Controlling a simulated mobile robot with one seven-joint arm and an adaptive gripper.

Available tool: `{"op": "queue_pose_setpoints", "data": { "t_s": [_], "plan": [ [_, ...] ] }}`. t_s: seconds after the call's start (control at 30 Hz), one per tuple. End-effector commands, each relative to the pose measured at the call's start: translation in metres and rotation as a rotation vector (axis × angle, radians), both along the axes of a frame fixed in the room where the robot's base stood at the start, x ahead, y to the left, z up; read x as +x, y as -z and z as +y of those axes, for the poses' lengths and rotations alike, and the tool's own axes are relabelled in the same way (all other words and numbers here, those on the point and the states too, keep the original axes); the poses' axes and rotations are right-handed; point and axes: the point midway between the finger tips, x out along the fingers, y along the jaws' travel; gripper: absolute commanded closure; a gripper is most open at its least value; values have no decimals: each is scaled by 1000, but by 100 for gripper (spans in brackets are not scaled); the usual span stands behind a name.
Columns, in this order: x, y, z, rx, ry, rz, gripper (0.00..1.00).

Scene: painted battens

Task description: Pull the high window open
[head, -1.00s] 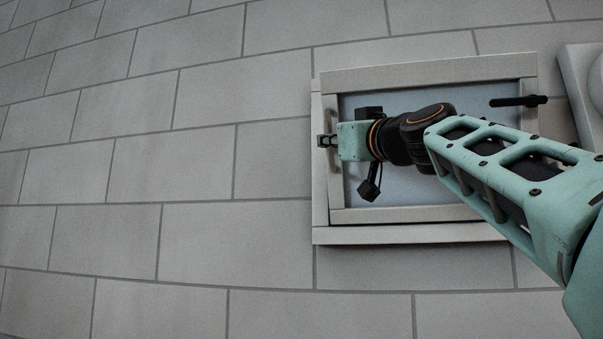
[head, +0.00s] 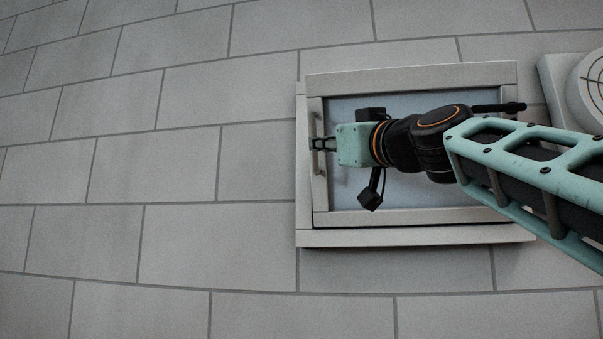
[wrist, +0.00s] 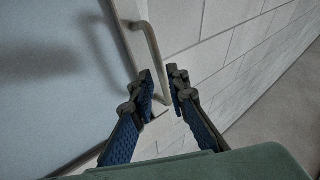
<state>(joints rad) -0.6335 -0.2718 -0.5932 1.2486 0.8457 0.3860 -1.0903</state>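The high window (head: 365,195) is a pale blue pane in a light grey frame on the wall. In the head view it looks closed or nearly so. Its upright bar handle (wrist: 152,50) stands on the left side of the sash; it also shows in the head view (head: 319,183). My gripper (wrist: 162,82) is at the handle, with its two dark fingers on either side of the bar's lower part. A small gap seems to show between bar and fingers, so they look open around it. My wrist and arm hide part of the pane.
The window is set in a grey block wall (head: 180,160), which is bare to the left and below. A black bar (head: 497,107) shows at the window's upper right. A pale round fixture (head: 590,90) is on the wall at the right edge.

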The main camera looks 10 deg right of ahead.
Motion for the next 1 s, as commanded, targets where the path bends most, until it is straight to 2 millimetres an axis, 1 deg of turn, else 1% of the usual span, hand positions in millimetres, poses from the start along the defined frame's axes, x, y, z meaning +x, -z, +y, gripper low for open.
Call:
{"op": "queue_pose_setpoints", "data": {
  "t_s": [0.03, 0.2, 0.43, 0.63, 1.0],
  "plan": [
    [-9, 2, -4, 2, 0, -2, 85],
    [-33, 10, -12, 1, 2, -1, 85],
    [-59, 20, -19, -1, 0, 0, 85],
    [-67, 23, -21, -3, 0, -1, 85],
    [-67, 23, -21, -2, 0, 0, 85]
  ]
}}
